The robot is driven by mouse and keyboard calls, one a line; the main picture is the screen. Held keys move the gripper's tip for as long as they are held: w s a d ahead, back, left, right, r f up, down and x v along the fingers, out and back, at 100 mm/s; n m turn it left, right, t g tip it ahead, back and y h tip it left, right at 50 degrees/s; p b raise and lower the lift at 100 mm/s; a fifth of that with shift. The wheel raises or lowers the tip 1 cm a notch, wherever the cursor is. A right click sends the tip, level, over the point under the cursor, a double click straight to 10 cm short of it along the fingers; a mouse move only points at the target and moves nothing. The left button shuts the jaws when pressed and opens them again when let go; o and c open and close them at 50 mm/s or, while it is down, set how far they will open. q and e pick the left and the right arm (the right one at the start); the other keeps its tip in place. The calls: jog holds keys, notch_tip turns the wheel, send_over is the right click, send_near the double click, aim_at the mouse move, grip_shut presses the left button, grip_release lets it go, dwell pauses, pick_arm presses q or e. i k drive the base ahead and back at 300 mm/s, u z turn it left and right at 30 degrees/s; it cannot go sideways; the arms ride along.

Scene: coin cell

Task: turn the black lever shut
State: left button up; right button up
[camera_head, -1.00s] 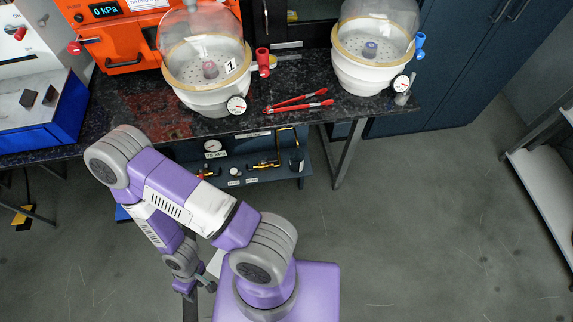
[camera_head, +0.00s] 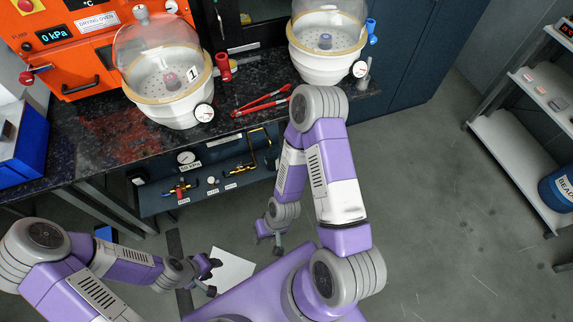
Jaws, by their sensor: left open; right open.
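No black lever stands out clearly. Small brass valve fittings (camera_head: 245,168) with handles sit on the dark lower shelf (camera_head: 160,203) under the bench, too small to tell a black lever among them. A dark upright part (camera_head: 271,161) stands at that shelf's right end. My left gripper (camera_head: 213,276) is open and empty, low in front of the bench, lower left of centre. My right gripper (camera_head: 268,246) is open, hanging below the lower shelf's right part. Both grippers are apart from the shelf and its fittings.
On the bench are two domed desiccators (camera_head: 165,85) (camera_head: 327,45), red tongs (camera_head: 262,101), and an orange drying oven (camera_head: 85,55). A blue box (camera_head: 25,150) stands at left. A shelf rack (camera_head: 520,150) is at far right. The floor (camera_head: 430,220) between is clear.

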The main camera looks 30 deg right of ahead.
aim_at(251, 162)
jog(key=z, duration=0.55)
jog(key=k, duration=1.1)
jog(key=u, duration=0.95)
jog(key=i, duration=1.85)
jog(key=z, duration=0.95)
